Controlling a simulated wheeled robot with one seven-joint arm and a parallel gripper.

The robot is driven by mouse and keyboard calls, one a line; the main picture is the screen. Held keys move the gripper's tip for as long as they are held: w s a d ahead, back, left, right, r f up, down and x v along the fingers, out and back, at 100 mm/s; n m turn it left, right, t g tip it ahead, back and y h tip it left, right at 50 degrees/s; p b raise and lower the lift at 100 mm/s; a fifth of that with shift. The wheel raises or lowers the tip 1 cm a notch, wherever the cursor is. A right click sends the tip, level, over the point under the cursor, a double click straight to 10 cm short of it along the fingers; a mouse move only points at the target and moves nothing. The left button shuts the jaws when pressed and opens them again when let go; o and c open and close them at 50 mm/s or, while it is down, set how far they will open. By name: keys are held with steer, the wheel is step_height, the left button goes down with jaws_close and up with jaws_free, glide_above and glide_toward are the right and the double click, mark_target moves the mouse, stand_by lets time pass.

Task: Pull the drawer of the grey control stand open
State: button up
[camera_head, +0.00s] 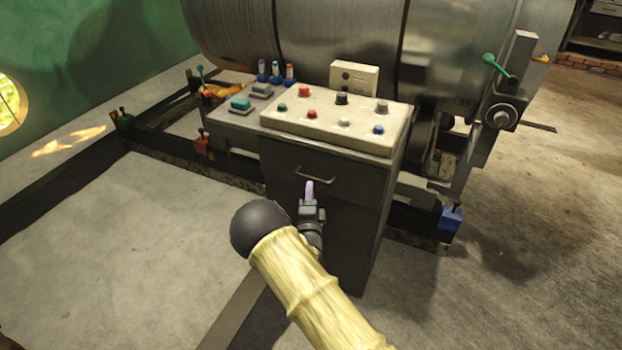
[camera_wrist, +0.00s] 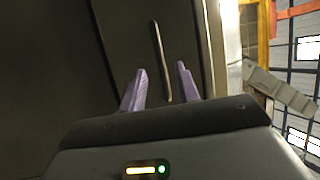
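The grey control stand (camera_head: 333,225) stands in the middle of the head view, under a cream panel with buttons. Its drawer (camera_head: 290,162) is at the top of the front face and looks shut, flush with the front. The drawer handle (camera_head: 315,178) is a thin bar; in the wrist view the handle (camera_wrist: 161,62) runs upright between the fingers' directions, beyond the tips. My gripper (camera_head: 309,188) is in front of the stand, just below the handle in the head view. In the wrist view its two purple fingers (camera_wrist: 160,68) are apart with nothing held between them. I cannot tell whether they touch the handle.
The cream button panel (camera_head: 335,125) tops the stand. A side shelf with switches (camera_head: 240,105) is at its left. A large metal drum (camera_head: 340,40) is behind. A blue block (camera_head: 451,217) is at the right. The floor at the left front (camera_head: 150,230) is clear.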

mark_target(311, 178)
steer(key=w, duration=0.4)
steer(key=w+r, duration=0.1)
steer(key=w, duration=0.1)
steer(key=shift+w+a, duration=0.1)
steer(key=shift+a, duration=0.05)
steer(key=shift+c, duration=0.4)
jaws_close()
